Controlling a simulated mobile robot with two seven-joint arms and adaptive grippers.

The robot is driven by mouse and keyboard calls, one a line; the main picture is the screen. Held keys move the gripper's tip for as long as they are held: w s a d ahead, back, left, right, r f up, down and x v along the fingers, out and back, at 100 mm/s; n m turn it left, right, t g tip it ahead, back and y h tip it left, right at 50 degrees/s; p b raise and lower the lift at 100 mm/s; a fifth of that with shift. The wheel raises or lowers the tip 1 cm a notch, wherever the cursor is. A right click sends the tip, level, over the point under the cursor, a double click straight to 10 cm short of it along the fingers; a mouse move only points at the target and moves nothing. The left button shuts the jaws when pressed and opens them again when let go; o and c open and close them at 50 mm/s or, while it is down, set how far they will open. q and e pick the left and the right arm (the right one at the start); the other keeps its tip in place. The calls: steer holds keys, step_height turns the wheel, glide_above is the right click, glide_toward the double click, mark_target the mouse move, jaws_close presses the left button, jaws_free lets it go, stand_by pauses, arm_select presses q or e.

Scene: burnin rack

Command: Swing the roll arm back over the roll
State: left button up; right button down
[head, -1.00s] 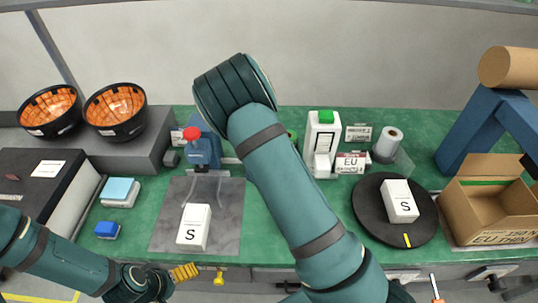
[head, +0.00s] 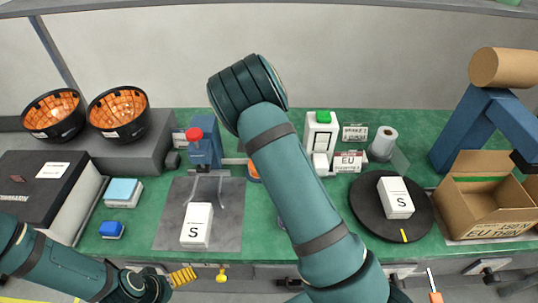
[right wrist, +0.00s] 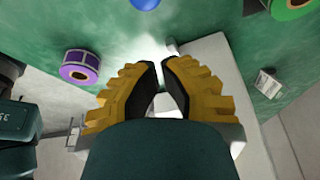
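I cannot single out a roll arm with certainty. A brown roll (head: 503,68) sits on top of a blue angled stand (head: 487,127) at the right. A small white roll (head: 383,142) stands at the back of the green bench. My right arm reaches over the bench centre and hides its gripper in the head view. In the right wrist view my right gripper (right wrist: 160,66) points down with its yellow fingertips close together, a narrow gap between them; a pale surface lies beyond. Whether they grip anything is unclear. My left gripper (head: 184,276) is low at the bench's front edge, apart from things.
A purple-sided roll (right wrist: 80,67) and a green ring (right wrist: 291,4) lie near the right gripper. A black turntable (head: 362,213) carries a white S box (head: 395,197); an open carton (head: 490,208) stands at right. Another S box (head: 196,226) lies on a grey mat (head: 173,225).

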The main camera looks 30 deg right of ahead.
steer(key=v, duration=0.9)
steer(key=shift+w+a+p, duration=0.2)
steer(key=shift+w+p, duration=0.05)
steer(key=shift+p, duration=0.2)
